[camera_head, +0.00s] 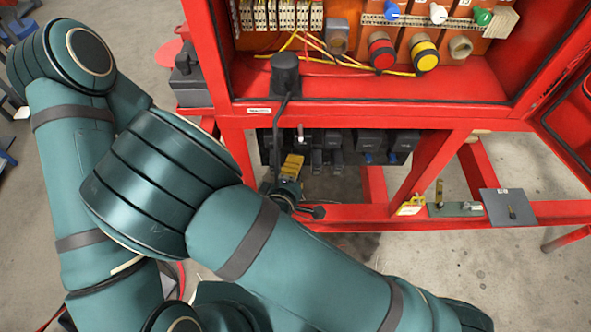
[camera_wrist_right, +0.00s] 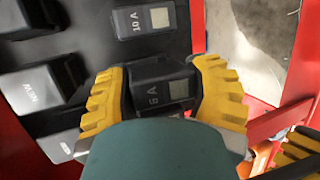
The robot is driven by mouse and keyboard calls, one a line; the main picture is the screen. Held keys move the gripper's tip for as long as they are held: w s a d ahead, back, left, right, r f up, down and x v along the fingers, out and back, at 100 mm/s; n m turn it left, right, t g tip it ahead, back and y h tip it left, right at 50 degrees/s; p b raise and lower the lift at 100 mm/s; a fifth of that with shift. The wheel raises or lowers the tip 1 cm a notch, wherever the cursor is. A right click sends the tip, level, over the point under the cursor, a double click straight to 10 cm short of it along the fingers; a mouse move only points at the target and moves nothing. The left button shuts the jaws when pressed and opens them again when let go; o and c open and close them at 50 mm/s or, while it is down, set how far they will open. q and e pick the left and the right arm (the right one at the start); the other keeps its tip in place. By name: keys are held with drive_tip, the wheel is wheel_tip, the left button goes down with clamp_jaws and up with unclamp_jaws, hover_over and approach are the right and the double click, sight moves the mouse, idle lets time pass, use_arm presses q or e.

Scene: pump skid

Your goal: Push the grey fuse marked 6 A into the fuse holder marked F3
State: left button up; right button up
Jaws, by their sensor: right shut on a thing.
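My right gripper (camera_wrist_right: 160,95) has yellow ridged fingers and is shut on the grey fuse (camera_wrist_right: 155,91), whose 6 A mark shows between them. In the head view my right gripper (camera_head: 290,168) is under the red cabinet, in front of the left part of a row of dark modules (camera_head: 368,142). The fuse cannot be made out there. A block marked 10 A (camera_wrist_right: 148,20) sits just beyond the held fuse in the wrist view. I cannot read an F3 mark, and the fuse's far end is hidden, so its seating cannot be told. My left gripper does not show clearly.
The cabinet's red lower beam (camera_head: 340,118) runs above the modules. A black plug with a cable (camera_head: 285,72) stands on the cabinet floor and hangs near my gripper. A yellow piece (camera_head: 411,205) and a grey plate (camera_head: 500,208) lie along the lower red rail to the right.

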drive_tip(key=shift+s, duration=0.15)
drive_tip(key=shift+s+p, duration=0.55)
drive_tip(key=shift+s, duration=1.05)
